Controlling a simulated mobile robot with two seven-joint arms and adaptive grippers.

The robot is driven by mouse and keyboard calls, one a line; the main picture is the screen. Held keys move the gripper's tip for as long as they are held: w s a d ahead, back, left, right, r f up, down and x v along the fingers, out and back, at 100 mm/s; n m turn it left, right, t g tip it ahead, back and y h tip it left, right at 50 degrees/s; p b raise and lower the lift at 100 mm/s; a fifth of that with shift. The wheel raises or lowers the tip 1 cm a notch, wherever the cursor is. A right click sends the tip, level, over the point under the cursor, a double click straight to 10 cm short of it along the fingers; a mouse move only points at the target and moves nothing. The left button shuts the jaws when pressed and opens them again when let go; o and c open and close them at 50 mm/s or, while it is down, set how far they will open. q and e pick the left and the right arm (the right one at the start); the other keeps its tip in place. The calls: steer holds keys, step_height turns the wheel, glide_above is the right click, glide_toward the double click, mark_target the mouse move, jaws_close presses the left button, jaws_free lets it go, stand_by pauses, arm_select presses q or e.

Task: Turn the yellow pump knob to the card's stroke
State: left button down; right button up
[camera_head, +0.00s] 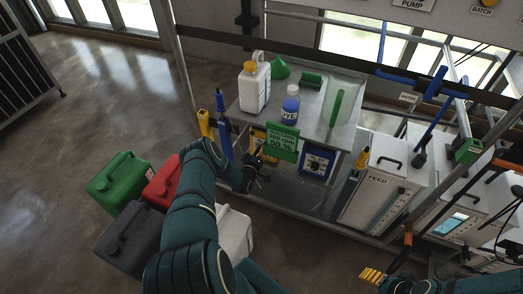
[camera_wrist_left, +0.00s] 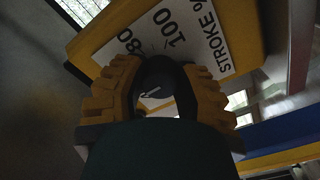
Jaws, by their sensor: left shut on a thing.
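The yellow pump (camera_head: 258,137) sits under the bench, partly hidden behind the green card. In the left wrist view its yellow face (camera_wrist_left: 262,45) carries a white stroke scale with 80 and 100 readable. My left gripper (camera_head: 257,169) is at the pump's front. In the wrist view its two ridged fingers (camera_wrist_left: 160,95) are closed on the sides of the dark round knob (camera_wrist_left: 158,72), which has a light arrow mark. The green card (camera_head: 282,142) hangs at the bench edge and reads 50 %. My right gripper (camera_head: 373,276) shows at the bottom right; its finger gap is unclear.
A blue pump (camera_head: 318,161) stands right of the card. The bench (camera_head: 309,122) above holds a white jug (camera_head: 254,88), a blue dye bottle (camera_head: 290,106) and green items. Jerrycans (camera_head: 119,178) stand on the left floor. The feed unit (camera_head: 372,185) stands at right.

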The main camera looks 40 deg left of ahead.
arm_select(q)
steer(key=c, duration=0.6)
jaws_free()
steer(key=shift+c, duration=0.2)
steer(key=p+v, duration=0.3)
steer(key=v, duration=0.4)
steer(key=v, duration=1.2)
